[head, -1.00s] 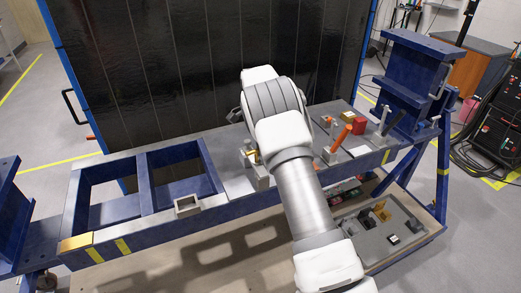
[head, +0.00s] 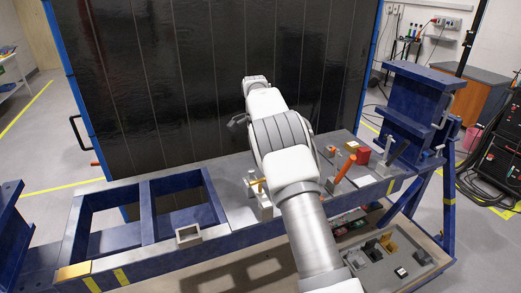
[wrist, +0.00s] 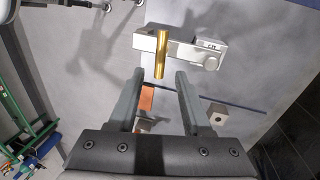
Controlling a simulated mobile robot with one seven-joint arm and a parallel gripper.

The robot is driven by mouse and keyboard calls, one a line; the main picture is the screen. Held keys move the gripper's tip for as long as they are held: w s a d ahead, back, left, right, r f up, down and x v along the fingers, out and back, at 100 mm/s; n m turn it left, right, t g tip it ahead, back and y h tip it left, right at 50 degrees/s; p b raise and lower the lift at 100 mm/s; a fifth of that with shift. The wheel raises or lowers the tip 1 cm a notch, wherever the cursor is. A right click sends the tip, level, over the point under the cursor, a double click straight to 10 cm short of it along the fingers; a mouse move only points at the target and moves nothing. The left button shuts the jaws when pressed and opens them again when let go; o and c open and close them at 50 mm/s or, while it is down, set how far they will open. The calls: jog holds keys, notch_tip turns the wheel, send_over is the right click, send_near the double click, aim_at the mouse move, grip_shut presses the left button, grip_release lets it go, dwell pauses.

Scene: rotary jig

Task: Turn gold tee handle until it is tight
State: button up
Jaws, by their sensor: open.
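The gold tee handle (wrist: 161,54) is a short gold bar across a silver clamp block (wrist: 190,52) in the wrist view. In the head view the gold handle (head: 257,186) shows small beside my forearm, on the grey plate of the blue bench. My gripper (wrist: 160,76) is open, with one finger on each side of the handle's line. The near end of the handle lies about level with the fingertips. Nothing is held, and I cannot tell the height gap. In the head view my gripper is mostly hidden behind my arm.
An orange-handled clamp (head: 345,166) and a red block (head: 363,155) stand to the right on the bench. A large dark panel (head: 200,80) rises close behind. The blue frame (head: 143,212) has open bays at left. A parts tray (head: 392,262) lies below right.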

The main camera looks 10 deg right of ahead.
jog(key=r, duration=0.2)
jog(key=w+r+p, duration=0.1)
jog(key=r, duration=0.2)
jog(key=shift+a+r, duration=0.15)
jog(key=s+d+r+n+t+y+b, duration=0.15)
jog(key=s+r+n+t, duration=0.4)
jog(key=s+r, duration=1.05)
jog(key=s+a+f+n+t+b, duration=0.1)
jog(key=s+f+n, duration=0.3)
jog(key=s, duration=0.8)
jog(key=s+f+n+t+b, duration=0.1)
jog(key=s+f+n, duration=0.4)
jog(key=s, duration=0.7)
jog(key=shift+a+f+h+b, duration=0.35)
jog(key=shift+f+h+b, duration=0.1)
jog(key=shift+f, duration=0.25)
